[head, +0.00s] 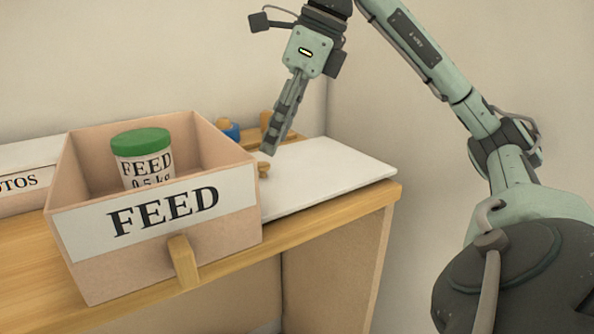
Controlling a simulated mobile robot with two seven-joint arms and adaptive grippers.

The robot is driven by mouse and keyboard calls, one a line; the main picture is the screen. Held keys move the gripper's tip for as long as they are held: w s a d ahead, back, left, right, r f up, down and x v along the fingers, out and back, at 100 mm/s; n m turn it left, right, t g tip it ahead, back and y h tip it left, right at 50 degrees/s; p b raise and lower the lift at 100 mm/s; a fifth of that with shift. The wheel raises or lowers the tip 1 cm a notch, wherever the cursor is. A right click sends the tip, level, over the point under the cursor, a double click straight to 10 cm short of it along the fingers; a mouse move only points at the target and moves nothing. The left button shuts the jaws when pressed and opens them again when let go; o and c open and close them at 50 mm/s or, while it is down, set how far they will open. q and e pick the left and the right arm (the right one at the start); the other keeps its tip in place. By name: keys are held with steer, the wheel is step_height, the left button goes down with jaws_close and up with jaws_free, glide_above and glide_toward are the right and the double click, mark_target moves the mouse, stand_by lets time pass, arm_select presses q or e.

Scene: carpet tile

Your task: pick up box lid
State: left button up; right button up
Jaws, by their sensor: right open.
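The box lid looks to be the flat white panel (330,176) lying on the wooden shelf top, right of the FEED box. A small wooden knob (263,169) stands at its left part, close to the box wall. My right gripper (270,148) is open, empty and pointing down just above the knob, apart from it as far as I can tell. The open box (225,231) bears a FEED label and holds a jar (142,165) with a green cap. The panel's left part is hidden behind the box. My left gripper is out of view.
A second box (27,182), with a label ending in "OTOS", stands at the left edge. Behind the lid are a small blue object (229,131) and a wooden piece (266,120). The shelf ends at the right, near the wall. The panel's right part is clear.

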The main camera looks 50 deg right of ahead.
mark_target(261, 163)
steer(key=x, duration=0.4)
steer(key=shift+w+a+f+b, duration=0.15)
steer(key=shift+w+f+b, duration=0.1)
steer(key=shift+w+b, duration=0.15)
steer(key=shift+w+f, duration=0.1)
steer(key=shift+f, duration=0.1)
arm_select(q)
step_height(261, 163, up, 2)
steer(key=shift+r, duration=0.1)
arm_select(e)
jaws_close()
